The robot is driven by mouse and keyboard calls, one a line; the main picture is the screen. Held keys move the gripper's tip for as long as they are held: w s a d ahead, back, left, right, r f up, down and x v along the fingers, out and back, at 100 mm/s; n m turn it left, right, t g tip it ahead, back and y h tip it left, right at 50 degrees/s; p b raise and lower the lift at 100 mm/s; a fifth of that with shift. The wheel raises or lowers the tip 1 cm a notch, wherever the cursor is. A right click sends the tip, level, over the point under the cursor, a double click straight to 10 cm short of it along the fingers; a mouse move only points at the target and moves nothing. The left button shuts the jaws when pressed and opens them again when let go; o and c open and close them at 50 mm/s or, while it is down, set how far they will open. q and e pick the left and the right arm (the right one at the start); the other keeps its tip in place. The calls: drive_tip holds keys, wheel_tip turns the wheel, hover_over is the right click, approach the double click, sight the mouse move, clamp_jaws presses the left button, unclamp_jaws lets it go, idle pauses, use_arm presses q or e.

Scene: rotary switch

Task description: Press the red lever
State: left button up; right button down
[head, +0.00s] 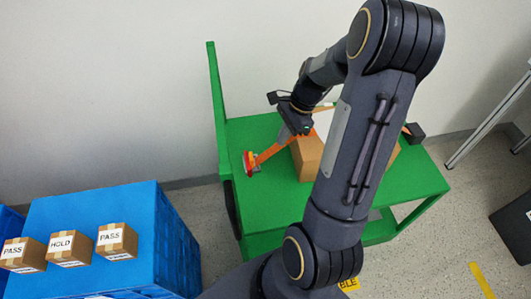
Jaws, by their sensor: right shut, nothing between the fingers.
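A small switch with a red lever (250,162) sits on the left part of the green cart top (265,205). An orange strip (267,152) runs from beside it toward the upper right. My right gripper (283,134) is above the cart, a little up and right of the red lever. Its fingers are shut with nothing between them, and it appears apart from the lever. The lever's exact angle is too small to tell. My left gripper is not in view.
A cardboard box (307,155) stands on the cart right of the gripper, partly hidden by my right arm. A small dark box (414,133) is at the cart's right. A blue crate (150,210) with labelled boxes (117,240) stands at the lower left.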

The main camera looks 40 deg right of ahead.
drive_tip(key=b+x, duration=0.2)
drive_tip(key=x, duration=0.8)
drive_tip(key=shift+s, duration=0.1)
drive_tip(key=a, duration=0.1)
drive_tip(key=w+a, duration=0.1)
drive_tip(key=a, duration=0.1)
drive_tip(key=shift+r, duration=0.2)
drive_tip(key=shift+w+a, duration=0.1)
drive_tip(key=shift+a, duration=0.25)
